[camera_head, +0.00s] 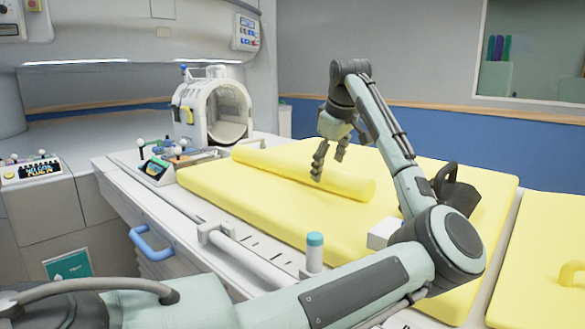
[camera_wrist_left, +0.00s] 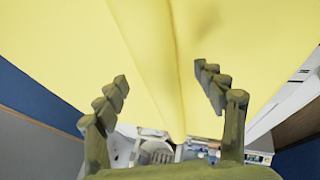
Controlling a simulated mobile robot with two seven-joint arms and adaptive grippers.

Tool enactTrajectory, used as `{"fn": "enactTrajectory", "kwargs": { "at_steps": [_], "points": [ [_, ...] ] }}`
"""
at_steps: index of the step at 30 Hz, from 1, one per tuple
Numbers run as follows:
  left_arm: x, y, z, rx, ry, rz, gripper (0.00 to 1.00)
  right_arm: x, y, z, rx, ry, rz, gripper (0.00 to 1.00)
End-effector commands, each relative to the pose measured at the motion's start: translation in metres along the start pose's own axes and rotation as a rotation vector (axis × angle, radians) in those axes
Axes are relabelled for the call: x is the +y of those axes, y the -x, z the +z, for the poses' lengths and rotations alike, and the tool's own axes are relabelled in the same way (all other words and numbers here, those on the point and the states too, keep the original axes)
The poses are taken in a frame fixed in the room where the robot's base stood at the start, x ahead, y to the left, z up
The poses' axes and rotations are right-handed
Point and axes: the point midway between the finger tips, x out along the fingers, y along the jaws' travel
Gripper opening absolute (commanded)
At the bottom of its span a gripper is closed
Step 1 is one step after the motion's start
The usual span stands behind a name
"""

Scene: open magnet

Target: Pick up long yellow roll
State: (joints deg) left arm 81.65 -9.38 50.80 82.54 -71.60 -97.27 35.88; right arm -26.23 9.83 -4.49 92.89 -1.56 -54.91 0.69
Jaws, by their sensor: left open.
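The long yellow roll (camera_head: 305,173) lies across the yellow mattress (camera_head: 250,203) on the scanner table in the head view. My left gripper (camera_head: 328,166) is above the roll, pointing down, near its middle and right part. Its fingers are open, with nothing between them that I can tell is held. In the left wrist view the open fingers (camera_wrist_left: 162,88) stand on both sides of the yellow roll (camera_wrist_left: 160,60), which runs away between them. Whether the fingers touch the roll I cannot tell. My right gripper does not show.
A white head coil (camera_head: 214,108) stands at the far end of the table. A dark object (camera_head: 455,188) lies on the mattress at the right. A teal-capped bottle (camera_head: 315,252) and a blue handle (camera_head: 150,243) are along the near side. A second yellow pad (camera_head: 540,240) is at the right.

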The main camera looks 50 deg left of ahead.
Motion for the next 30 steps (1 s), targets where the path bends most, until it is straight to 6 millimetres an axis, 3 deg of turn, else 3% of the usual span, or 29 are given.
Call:
{"fn": "enactTrajectory", "kwargs": {
  "at_steps": [7,17,30],
  "points": [
    [0.002,-0.036,-0.001,0.000,0.000,-0.001,0.70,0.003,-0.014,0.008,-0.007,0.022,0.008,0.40],
    [0.002,-0.043,0.000,-0.001,-0.001,0.000,0.69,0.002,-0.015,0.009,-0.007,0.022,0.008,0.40],
    [0.002,-0.043,0.001,-0.002,-0.002,-0.001,0.15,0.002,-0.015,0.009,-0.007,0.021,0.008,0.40]
  ]
}}
